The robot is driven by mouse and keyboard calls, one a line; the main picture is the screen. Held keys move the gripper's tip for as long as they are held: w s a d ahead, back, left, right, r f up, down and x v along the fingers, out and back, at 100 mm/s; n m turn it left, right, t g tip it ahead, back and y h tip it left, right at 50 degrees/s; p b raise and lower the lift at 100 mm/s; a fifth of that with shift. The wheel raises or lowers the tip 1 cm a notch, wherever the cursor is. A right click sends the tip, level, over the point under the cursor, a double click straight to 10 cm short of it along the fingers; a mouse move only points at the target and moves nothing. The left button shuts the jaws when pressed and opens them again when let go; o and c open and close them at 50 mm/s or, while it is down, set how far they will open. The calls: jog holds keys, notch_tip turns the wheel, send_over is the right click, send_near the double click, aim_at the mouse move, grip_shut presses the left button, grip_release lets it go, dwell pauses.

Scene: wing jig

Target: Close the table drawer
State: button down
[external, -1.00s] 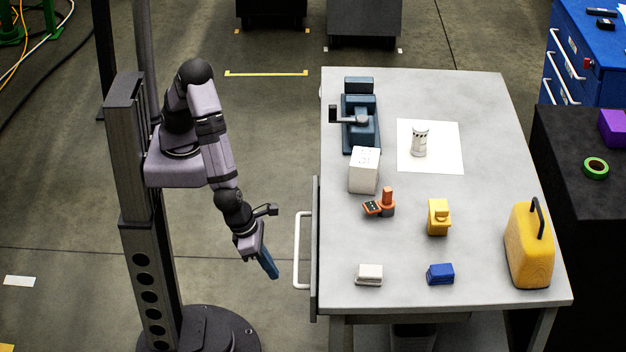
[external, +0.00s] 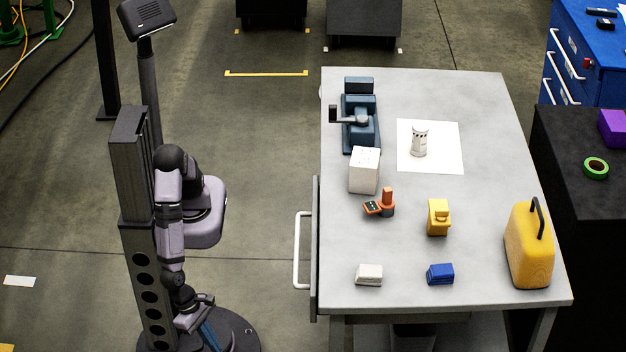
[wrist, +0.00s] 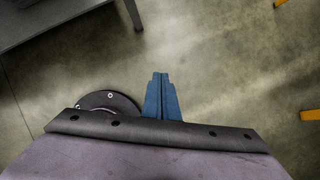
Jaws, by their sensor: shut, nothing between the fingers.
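The table drawer is on the left side of the grey table (external: 480,110). Its dark front panel (external: 315,255) stands close along the table's left edge, with a white bar handle (external: 298,250) facing left. No drawer interior shows, and I cannot tell whether a small gap is left. My gripper (external: 213,340) hangs low beside my column, well left of the handle and apart from it. In the wrist view its blue fingers (wrist: 160,78) are together, pointing at bare floor with nothing between them.
On the tabletop are a blue vise (external: 360,125), a white box (external: 364,170), a yellow can (external: 530,245) and several small items. Floor between my arm and the table is clear. A grey table corner (wrist: 45,18) shows at upper left in the wrist view.

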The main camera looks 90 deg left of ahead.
notch_tip(320, 180, down, 8)
jog(key=s+a+m+t+b, duration=0.2)
jog(key=b, duration=0.5)
jog(key=w+a+r+n+t+y, duration=0.15)
jog(key=w+r+n+t, duration=0.35)
jog(key=r, duration=0.5)
jog(key=w+a+r+n+t, duration=0.3)
jog(key=w+r+t, duration=0.4)
jog(key=r, duration=0.3)
jog(key=w+b, duration=0.2)
jog(key=w, duration=1.1)
jog(key=shift+w+d+b, duration=0.25)
jog(key=shift+w+b, duration=0.05)
jog(key=shift+w, duration=0.1)
